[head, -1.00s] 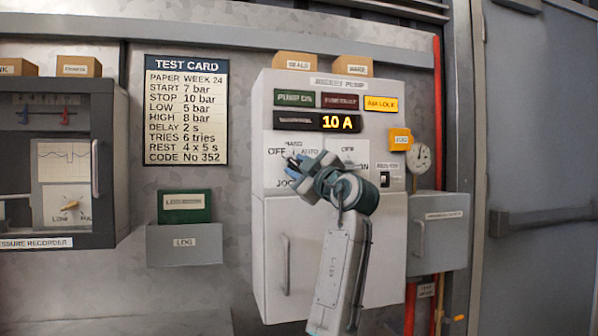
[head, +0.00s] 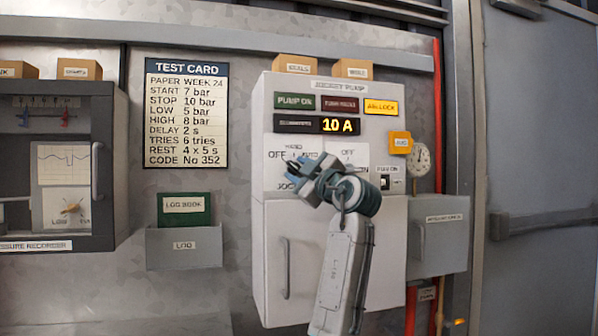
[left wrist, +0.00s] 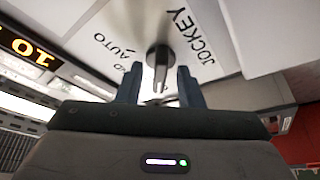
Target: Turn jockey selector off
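The jockey selector knob (left wrist: 158,57) is a dark grey lever on a white plate, with JOCKEY and AUTO lettering around it in the left wrist view. My left gripper (left wrist: 160,74) is open. Its two blue-grey fingers stand apart, one on each side of the knob's near end, with gaps visible. In the head view my left gripper (head: 298,166) is in front of the selector and hides the knob. OFF, HAND and AUTO labels show around it. Which mark the knob points to is hard to tell. My right gripper is not in view.
The white pump cabinet (head: 385,240) carries lit displays, one reading 10 A (head: 339,125). A second selector plate (head: 348,155) sits just right of my gripper. An orange tag box (head: 400,143), a gauge (head: 420,159) and a grey box (head: 440,235) are at the right.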

